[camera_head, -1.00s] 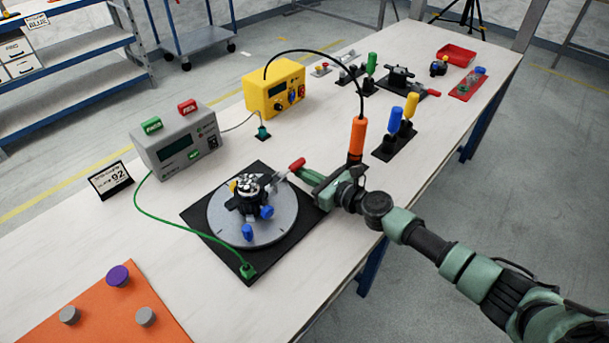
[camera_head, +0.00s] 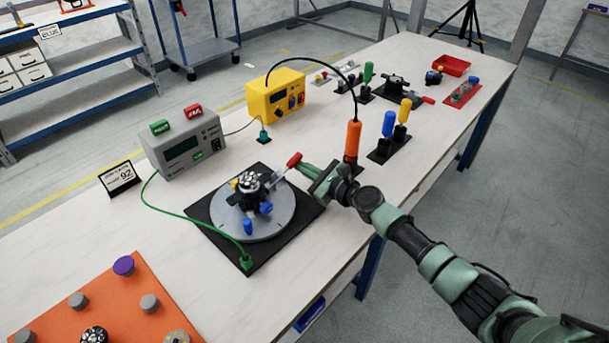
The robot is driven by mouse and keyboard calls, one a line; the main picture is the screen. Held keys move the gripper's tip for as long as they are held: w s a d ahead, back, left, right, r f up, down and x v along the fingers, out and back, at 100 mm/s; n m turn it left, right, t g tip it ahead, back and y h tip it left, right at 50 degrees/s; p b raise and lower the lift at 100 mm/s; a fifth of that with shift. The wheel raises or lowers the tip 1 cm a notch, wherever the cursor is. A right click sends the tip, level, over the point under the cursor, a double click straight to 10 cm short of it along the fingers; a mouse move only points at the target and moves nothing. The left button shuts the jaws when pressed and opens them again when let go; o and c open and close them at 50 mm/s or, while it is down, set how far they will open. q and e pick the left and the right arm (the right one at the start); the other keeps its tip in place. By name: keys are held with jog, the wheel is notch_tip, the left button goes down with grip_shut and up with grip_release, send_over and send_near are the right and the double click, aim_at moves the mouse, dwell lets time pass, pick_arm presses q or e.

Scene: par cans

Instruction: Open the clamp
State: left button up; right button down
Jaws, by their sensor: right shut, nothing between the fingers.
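The clamp sits on a round grey plate (camera_head: 285,215) on a black base. Its metal lever points to the upper right and ends in a red handle (camera_head: 294,159). The clamp's dark body (camera_head: 246,199) has blue knobs and holds a part with a light, dotted top (camera_head: 248,182). My right gripper (camera_head: 306,169) is shut and empty, just right of the red handle. I cannot tell whether its green fingertips touch the handle. My left gripper is not in view.
A grey box with green and red buttons (camera_head: 184,151) and a yellow box (camera_head: 277,93) stand behind. An orange tool (camera_head: 353,141) stands upright close behind my right wrist. A green cable (camera_head: 150,212) runs to the black base's front corner.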

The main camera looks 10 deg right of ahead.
aim_at(295, 158)
jog(key=shift+s+a+r+n+t+p, duration=0.1)
jog(key=shift+r+n+t+p, duration=0.25)
jog(key=shift+r+n, duration=0.4)
jog(key=shift+a+r+n+h+p, duration=0.15)
jog(key=shift+r+n+h+p, duration=0.25)
jog(key=shift+n, duration=0.85)
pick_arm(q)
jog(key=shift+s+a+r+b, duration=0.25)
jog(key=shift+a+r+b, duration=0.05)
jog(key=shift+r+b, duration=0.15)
pick_arm(e)
jog(key=shift+s+a+r+n+t, duration=0.25)
jog(key=shift+r+n, duration=0.2)
jog(key=shift+n, duration=0.5)
jog(key=shift+s+a+r+n+t, duration=0.15)
jog(key=shift+a+r+n+t, duration=0.2)
jog(key=shift+n, duration=0.55)
jog(key=shift+s+a+r+n+t, duration=0.25)
jog(key=shift+r+n, duration=0.3)
jog(key=shift+n, duration=0.4)
jog(key=shift+a, duration=0.1)
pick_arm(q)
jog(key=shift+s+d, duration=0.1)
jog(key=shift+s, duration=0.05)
pick_arm(e)
jog(key=shift+s, duration=0.1)
